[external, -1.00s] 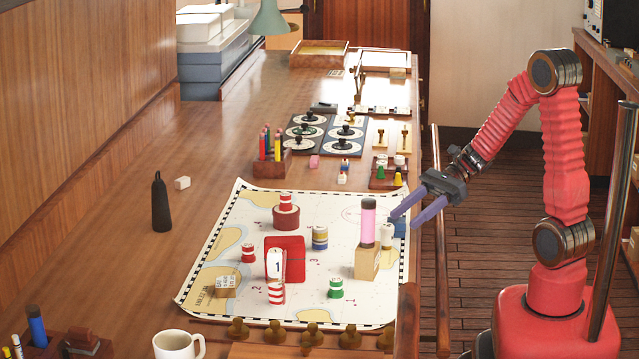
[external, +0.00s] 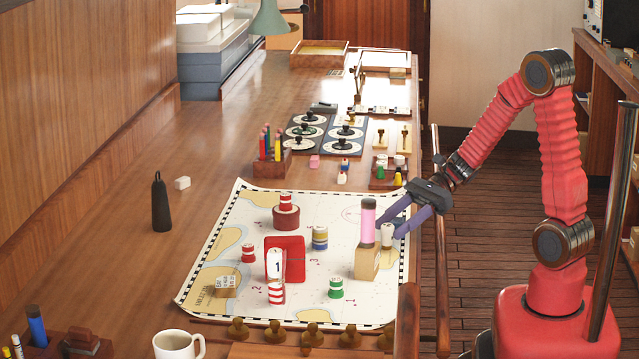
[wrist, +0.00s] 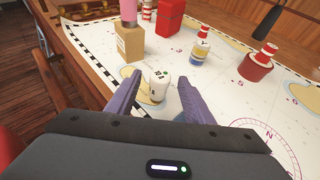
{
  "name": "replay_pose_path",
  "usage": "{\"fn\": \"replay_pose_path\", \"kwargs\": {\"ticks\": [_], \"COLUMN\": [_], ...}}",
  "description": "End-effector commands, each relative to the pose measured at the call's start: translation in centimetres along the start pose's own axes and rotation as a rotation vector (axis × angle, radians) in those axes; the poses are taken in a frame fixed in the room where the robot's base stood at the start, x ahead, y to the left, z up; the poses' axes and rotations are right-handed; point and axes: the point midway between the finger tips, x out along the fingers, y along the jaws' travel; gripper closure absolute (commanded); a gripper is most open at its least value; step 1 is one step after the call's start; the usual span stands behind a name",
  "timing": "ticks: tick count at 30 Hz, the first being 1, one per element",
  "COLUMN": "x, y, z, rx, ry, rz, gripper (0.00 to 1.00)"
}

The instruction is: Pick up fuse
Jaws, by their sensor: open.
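A small white rounded piece (external: 387,236) with dark marks, likely the fuse, stands at the chart's right edge. In the wrist view the white piece (wrist: 157,90) is upright between the fingertips, with a small gap visible on the right. My gripper (external: 391,227) is open and reaches in from the right, its purple fingers low around the piece. In the wrist view my gripper (wrist: 159,76) has one finger on each side of it. I cannot tell whether the left finger touches it.
A wooden block (external: 367,262) bearing a pink cylinder (external: 368,222) stands just left of the white piece. A red box (external: 291,258), striped buoys and a green-banded piece (external: 336,288) are on the chart (external: 230,210). A wooden rail (external: 441,250) runs along the table's right side.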

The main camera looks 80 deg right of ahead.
Motion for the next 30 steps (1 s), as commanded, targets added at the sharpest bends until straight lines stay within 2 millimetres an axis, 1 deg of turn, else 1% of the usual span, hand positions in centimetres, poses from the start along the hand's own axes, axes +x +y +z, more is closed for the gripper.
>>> {"fn": "replay_pose_path", "kwargs": {"ticks": [3, 18, 30], "x": [0.31, 0.28, 0.28], "y": [0.01, -0.01, -0.01], "z": [-0.05, -0.03, -0.03], "rx": [0.000, 0.000, -0.001], "ry": [0.001, 0.001, 0.001], "rz": [0.000, 0.000, 0.000], "gripper": [0.53, 0.53, 0.82]}}
